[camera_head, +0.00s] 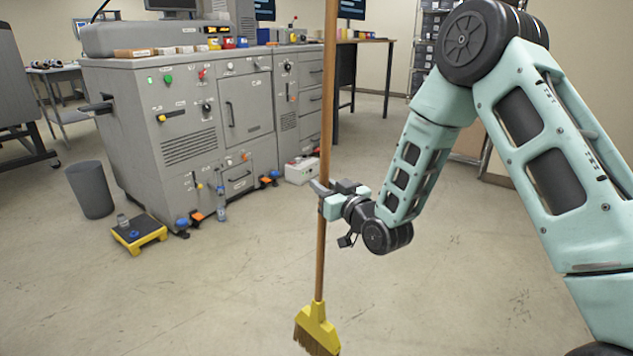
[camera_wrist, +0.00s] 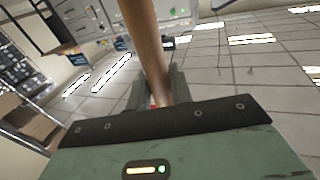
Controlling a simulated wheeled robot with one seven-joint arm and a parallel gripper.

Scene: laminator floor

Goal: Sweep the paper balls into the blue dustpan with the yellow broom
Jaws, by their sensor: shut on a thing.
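The yellow broom (camera_head: 318,326) hangs nearly upright in the middle of the head view, its wooden handle (camera_head: 322,235) running up out of the picture. My gripper (camera_head: 323,191) is shut on the handle, partway up. The bristles point down and are close to the floor; I cannot tell if they touch it. In the wrist view the handle (camera_wrist: 147,50) rises between my gripper's fingers (camera_wrist: 158,90). I see no paper balls and no blue dustpan in either view.
A large grey machine (camera_head: 190,130) stands at the back left. In front of it are a dark bin (camera_head: 90,190), a yellow-edged step (camera_head: 139,234) and a bottle (camera_head: 221,205). A white box (camera_head: 301,171) lies behind the broom. The floor (camera_head: 200,300) around the broom is clear.

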